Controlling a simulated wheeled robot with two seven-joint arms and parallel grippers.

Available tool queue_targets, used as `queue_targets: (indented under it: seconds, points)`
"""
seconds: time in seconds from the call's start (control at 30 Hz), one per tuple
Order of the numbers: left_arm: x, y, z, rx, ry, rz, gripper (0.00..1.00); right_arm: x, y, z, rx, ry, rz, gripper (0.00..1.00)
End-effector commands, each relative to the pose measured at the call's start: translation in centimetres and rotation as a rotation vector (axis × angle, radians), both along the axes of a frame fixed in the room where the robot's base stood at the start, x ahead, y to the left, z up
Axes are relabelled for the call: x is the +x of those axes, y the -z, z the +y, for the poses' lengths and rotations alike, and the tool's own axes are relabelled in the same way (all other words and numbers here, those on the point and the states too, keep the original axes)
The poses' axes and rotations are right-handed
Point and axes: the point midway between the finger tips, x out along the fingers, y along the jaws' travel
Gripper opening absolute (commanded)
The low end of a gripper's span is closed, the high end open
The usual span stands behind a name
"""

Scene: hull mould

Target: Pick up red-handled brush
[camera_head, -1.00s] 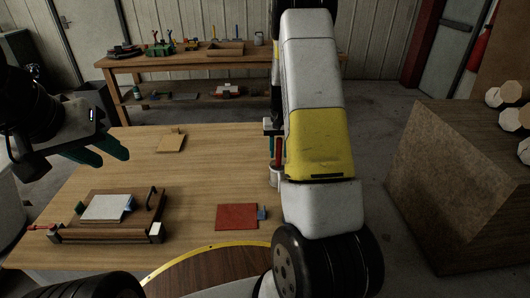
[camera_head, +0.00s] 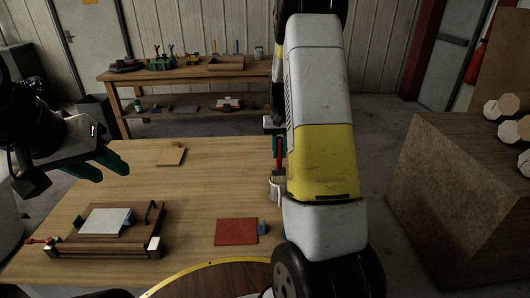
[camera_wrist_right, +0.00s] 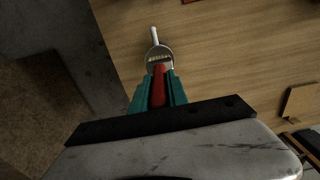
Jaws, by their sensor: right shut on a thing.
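The red-handled brush (camera_head: 279,154) stands upright at the table's right edge, partly behind my right arm. In the right wrist view its red handle (camera_wrist_right: 158,84) lies between the teal fingers of my right gripper (camera_wrist_right: 158,92), which is shut on it. The pale bristles (camera_wrist_right: 158,58) point at a round metal pot (camera_head: 275,190) with a pale handle. The pot also shows in the right wrist view (camera_wrist_right: 154,38). I cannot tell whether the bristle tips are still inside its rim. My left gripper (camera_head: 108,172) is open and empty above the table's left side.
On the wooden table (camera_head: 200,195) lie a red sheet (camera_head: 237,231) with a blue block (camera_head: 264,228), a small wooden board (camera_head: 171,155) and a clamped wooden frame (camera_head: 108,230). A workbench (camera_head: 190,75) stands behind. A large brown block (camera_head: 440,190) stands right of the table.

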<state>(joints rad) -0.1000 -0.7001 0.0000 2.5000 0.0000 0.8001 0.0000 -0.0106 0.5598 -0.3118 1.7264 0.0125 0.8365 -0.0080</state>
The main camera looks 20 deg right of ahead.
Motion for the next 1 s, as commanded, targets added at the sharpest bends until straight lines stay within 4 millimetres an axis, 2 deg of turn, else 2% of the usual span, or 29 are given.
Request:
queue_targets:
  seconds: [0.03, 0.3, 0.5, 0.7, 1.0]
  points:
    - [0.0, 0.0, 0.0, 0.0, 0.0, 0.0, 0.36, 0.1, -1.3, 0.0, 0.0, 0.0, -0.005, 0.0]
    - [0.0, 0.0, 0.0, 0.0, 0.0, 0.0, 0.36, 0.1, -6.9, 0.0, 0.0, 0.0, -0.004, 0.0]
    - [0.0, 0.0, 0.0, 0.0, 0.0, 0.0, 0.36, 0.1, -10.1, 0.0, -0.002, 0.0, -0.003, 0.0]
    - [0.0, 0.0, 0.0, 0.0, 0.0, 0.0, 0.36, 0.0, -11.8, 0.0, 0.0, 0.001, 0.0, 0.0]
    - [0.0, 0.0, 0.0, 0.0, 0.0, 0.0, 0.36, 0.0, -12.1, 0.0, -0.001, 0.001, 0.0, 0.0]
